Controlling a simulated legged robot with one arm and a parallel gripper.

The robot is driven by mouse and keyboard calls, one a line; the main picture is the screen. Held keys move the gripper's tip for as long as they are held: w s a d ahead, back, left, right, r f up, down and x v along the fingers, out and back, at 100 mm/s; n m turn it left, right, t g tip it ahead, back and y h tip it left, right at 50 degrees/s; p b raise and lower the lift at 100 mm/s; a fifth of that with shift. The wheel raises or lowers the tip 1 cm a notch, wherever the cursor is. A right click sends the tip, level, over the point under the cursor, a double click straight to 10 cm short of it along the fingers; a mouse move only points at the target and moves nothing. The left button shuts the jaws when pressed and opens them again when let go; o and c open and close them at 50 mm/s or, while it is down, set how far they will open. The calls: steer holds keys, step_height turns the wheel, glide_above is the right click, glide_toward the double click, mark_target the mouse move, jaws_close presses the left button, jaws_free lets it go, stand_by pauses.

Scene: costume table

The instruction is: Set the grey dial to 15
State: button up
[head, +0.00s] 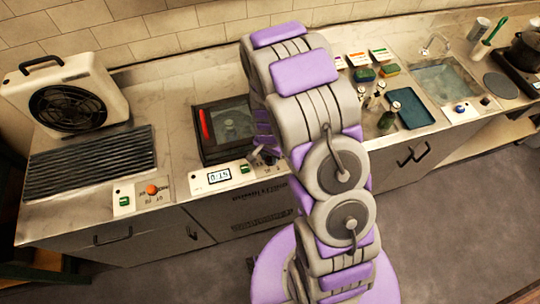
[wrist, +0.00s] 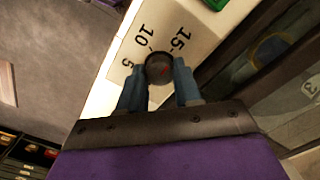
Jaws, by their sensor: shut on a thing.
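The grey dial (wrist: 158,66) sits on a pale panel (wrist: 195,35) printed 5, 10 and 15. My gripper (wrist: 157,76) is shut on the dial, with one blue finger on each side of it. In the head view my gripper (head: 264,154) is at the front panel of a dark glass-topped unit (head: 203,153), and the dial is mostly hidden by my arm. The display (head: 219,176) on that panel reads 0:15.
A green switch (head: 245,169) is beside the display. To the left are a fan heater (head: 68,97), a ribbed black plate (head: 90,162) and an orange knob (head: 152,189). To the right are small bottles, a blue tray (head: 415,115) and a sink (head: 447,82).

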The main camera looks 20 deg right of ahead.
mark_target(269, 158)
steer(key=o, duration=1)
steer(key=shift+w, duration=0.1)
steer(key=shift+o, duration=0.2)
steer(key=shift+r, duration=0.1)
step_height(269, 158, up, 17)
steer(key=shift+p, duration=0.4)
steer(key=shift+a+r, duration=0.1)
steer(key=s+r+n+g+b, duration=0.1)
steer(key=s+r+n+b, duration=0.2)
steer(key=s, duration=1)
steer(key=s+r+n+b, duration=0.4)
steer(key=s+n, duration=0.2)
steer(key=s, duration=0.8)
steer(key=shift+s+g+b, duration=0.15)
steer(key=shift+g+b, duration=0.15)
steer(key=shift+g, duration=0.1)
